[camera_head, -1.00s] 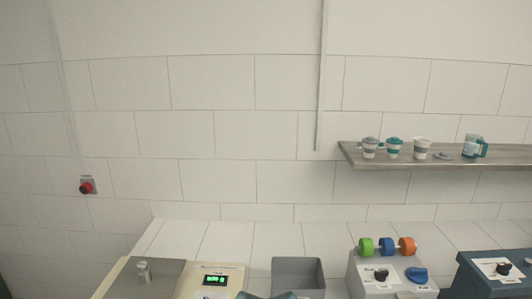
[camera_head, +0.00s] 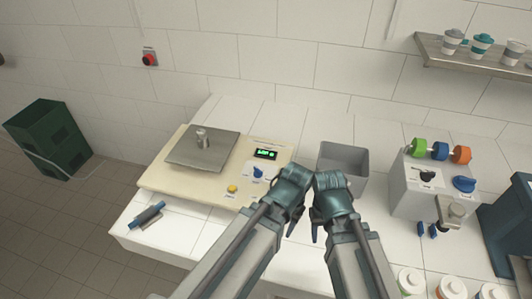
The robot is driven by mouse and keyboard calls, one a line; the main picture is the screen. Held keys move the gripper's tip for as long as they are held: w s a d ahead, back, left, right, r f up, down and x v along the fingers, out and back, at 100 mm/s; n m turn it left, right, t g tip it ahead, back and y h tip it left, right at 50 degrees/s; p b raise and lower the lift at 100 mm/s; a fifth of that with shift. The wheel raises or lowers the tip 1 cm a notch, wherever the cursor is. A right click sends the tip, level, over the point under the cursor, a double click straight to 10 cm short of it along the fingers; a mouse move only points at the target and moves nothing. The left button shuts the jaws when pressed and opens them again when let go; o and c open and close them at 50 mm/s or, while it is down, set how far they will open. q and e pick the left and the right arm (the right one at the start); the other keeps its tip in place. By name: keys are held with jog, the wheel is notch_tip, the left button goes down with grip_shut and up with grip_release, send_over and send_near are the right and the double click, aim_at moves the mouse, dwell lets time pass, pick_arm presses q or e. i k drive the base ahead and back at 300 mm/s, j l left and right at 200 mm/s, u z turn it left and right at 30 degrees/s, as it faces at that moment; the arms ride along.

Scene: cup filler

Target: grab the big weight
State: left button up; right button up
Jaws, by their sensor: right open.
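My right gripper (camera_head: 316,224) is open and empty at the middle, to the right of the scale and well apart from the weight. My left gripper (camera_head: 293,220) is close beside it, near the scale's right edge. The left jaws are mostly hidden by their own arm, and their opening cannot be told.
A grey open bin (camera_head: 345,155) stands just behind my grippers. Right of it is a grey machine (camera_head: 403,189) with coloured rolls. White cups (camera_head: 411,279) stand at the front right. A blue-ended cylinder (camera_head: 147,215) lies at the front left. A shelf (camera_head: 470,60) holds more cups.

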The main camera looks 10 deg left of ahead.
aim_at(202, 137)
jog(key=k+j+z, duration=0.2)
jog(key=j, duration=0.25)
jog(key=j+z, duration=0.25)
jog(key=j, duration=0.25)
jog(key=k+j+z, duration=0.2)
jog(key=j, duration=0.25)
jog(key=k+j+z, duration=0.1)
jog(key=j+z, duration=0.15)
jog(key=j, duration=0.15)
jog(key=k+j+z, duration=0.2)
jog(key=j, duration=0.2)
